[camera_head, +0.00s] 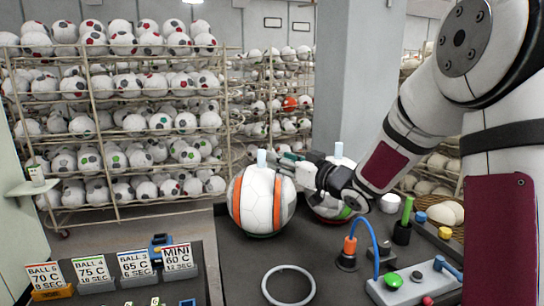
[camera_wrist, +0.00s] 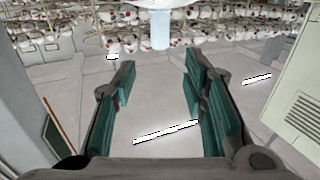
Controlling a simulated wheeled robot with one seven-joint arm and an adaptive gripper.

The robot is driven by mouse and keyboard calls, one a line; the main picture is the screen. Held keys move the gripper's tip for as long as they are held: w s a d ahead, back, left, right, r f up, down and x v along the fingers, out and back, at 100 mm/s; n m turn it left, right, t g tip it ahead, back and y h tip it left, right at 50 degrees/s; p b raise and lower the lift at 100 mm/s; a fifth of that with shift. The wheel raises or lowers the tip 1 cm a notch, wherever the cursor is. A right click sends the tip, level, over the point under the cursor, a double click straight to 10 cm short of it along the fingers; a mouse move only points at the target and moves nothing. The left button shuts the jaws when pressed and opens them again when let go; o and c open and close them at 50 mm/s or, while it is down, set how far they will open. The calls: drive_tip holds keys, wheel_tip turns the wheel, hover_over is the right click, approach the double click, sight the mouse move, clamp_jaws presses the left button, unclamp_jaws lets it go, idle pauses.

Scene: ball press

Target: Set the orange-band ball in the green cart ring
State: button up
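The orange-band ball (camera_head: 260,205) is white with orange bands and stands on the dark table, with a pale blue peg (camera_head: 262,158) on top. My gripper (camera_head: 287,163) is at the upper right of this ball, close to the peg. In the wrist view my gripper (camera_wrist: 160,75) is open, its green-padded fingers apart with nothing between them. A pale blue peg (camera_wrist: 160,28) shows ahead of the fingertips, with a white ball edge above it. I see no green cart ring in either view.
A second ball (camera_head: 328,207) with red and green, partly hidden by my gripper, stands to the right. A pale ring (camera_head: 288,270) lies on the table (camera_head: 240,270). A blue hose (camera_head: 372,240), green-knobbed tool (camera_head: 405,220) and control box (camera_head: 410,285) stand at right. Label cards (camera_head: 92,268) are at left.

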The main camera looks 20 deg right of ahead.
drive_tip(key=s+d+m+g+h, duration=0.2)
drive_tip(key=s+m+g+h, duration=0.45)
drive_tip(key=s, duration=1.65)
drive_tip(key=s+a+f+n+g, duration=0.1)
drive_tip(key=s+a+f+g, duration=0.1)
drive_tip(key=s, duration=0.6)
drive_tip(key=s+a+f+n+g, duration=0.1)
drive_tip(key=s+a+f+g, duration=0.1)
drive_tip(key=s, duration=0.6)
drive_tip(key=shift+a+g, duration=0.45)
drive_tip(key=shift+a, duration=0.45)
